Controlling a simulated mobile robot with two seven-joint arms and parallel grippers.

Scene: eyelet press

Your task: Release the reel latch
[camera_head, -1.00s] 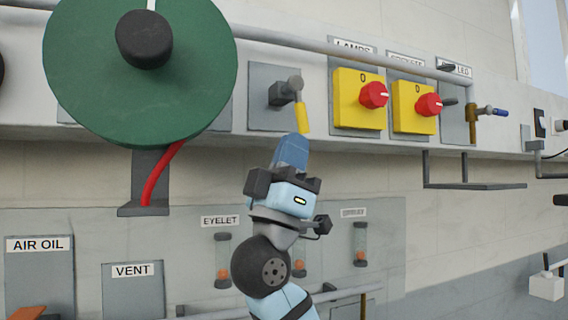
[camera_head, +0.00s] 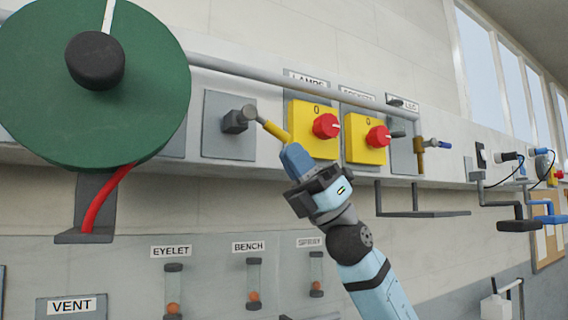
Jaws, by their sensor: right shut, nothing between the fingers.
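The green reel (camera_head: 135,45) with its dark hub (camera_head: 95,60) fills the upper left. To its right, a grey plate (camera_head: 215,140) carries a dark latch block (camera_head: 236,120) with a grey pivot and a lever with a yellow handle (camera_head: 277,131). The lever slants down to the right. My right gripper (camera_head: 290,150) is shut and empty, its blue fingers at the handle's lower tip. They appear to touch it, but the exact contact is hard to tell. My left gripper is out of view.
Yellow switch boxes with red knobs (camera_head: 326,126) (camera_head: 377,139) sit just right of the handle. A grey pipe (camera_head: 300,82) runs above. A shelf bracket (camera_head: 425,213) juts out to the right. A red hose (camera_head: 104,200) hangs from the reel.

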